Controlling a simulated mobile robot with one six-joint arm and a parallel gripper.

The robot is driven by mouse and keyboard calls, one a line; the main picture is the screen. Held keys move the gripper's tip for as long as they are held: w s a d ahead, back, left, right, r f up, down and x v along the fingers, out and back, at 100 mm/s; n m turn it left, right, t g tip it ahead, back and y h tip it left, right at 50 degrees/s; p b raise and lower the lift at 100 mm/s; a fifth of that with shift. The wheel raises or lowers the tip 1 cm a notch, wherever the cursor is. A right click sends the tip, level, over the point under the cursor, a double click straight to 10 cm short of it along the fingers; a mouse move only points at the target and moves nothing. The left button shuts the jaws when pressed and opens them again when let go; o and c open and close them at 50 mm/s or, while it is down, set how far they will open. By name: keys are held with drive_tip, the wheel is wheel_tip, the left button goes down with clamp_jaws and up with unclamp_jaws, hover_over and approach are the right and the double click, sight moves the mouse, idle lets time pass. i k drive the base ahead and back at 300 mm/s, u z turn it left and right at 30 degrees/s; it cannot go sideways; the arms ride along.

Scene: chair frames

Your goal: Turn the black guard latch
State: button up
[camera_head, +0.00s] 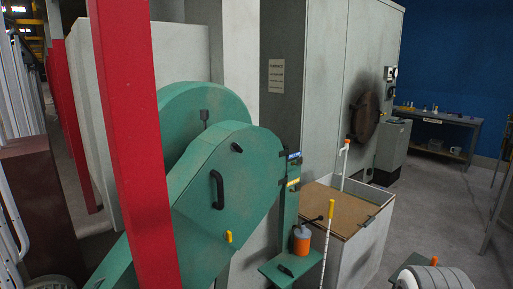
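A large green machine guard (190,225) fills the left-centre, partly hidden by a red post. A small black piece (237,147) sits near the top of its front face and looks like the black guard latch; it is too small to tell its exact turn. A curved black handle (217,190) is below and left of it. A yellow piece (228,237) is on the guard's lower right edge.
The red post (135,140) stands close in front of the guard. Right of the guard are a green shelf (272,268) with an orange container (301,240), a yellow-topped striped rod (328,235), and a grey bin (362,250) with a brown top.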

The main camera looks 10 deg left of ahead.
sight(235, 146)
drive_tip(key=z, duration=0.05)
drive_tip(key=i, duration=0.95)
drive_tip(key=u, duration=0.05)
